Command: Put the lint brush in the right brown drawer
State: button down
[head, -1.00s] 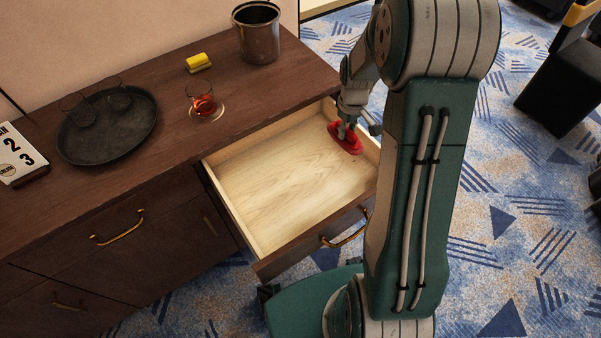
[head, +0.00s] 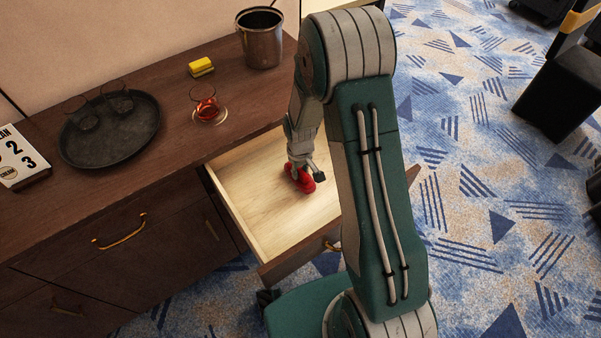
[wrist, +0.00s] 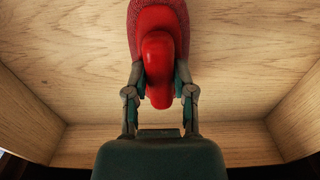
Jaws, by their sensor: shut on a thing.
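The red lint brush (head: 299,178) is in my gripper (head: 300,170), within the open right brown drawer (head: 241,213) of the dark wood cabinet. In the wrist view the fingers of my gripper (wrist: 160,90) are closed on the sides of the brush's handle (wrist: 158,55). The brush's broad red head points away from my gripper, over the pale drawer floor (wrist: 235,55). I cannot tell whether the brush touches the floor. The drawer holds nothing else that I can see; my arm hides its right part.
On the cabinet top (head: 170,140) are a dark round tray (head: 130,140) with glasses, a glass cup of red liquid on a saucer (head: 208,109), a yellow sponge-like block (head: 201,67), a metal bucket (head: 262,40) and a calendar block (head: 20,160).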

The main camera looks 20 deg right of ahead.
jog(key=shift+f, duration=0.7)
jog(key=shift+d, duration=0.25)
jog(key=shift+c, duration=2.3)
grip_release()
jog(key=shift+f, duration=0.1)
jog(key=shift+a, duration=0.1)
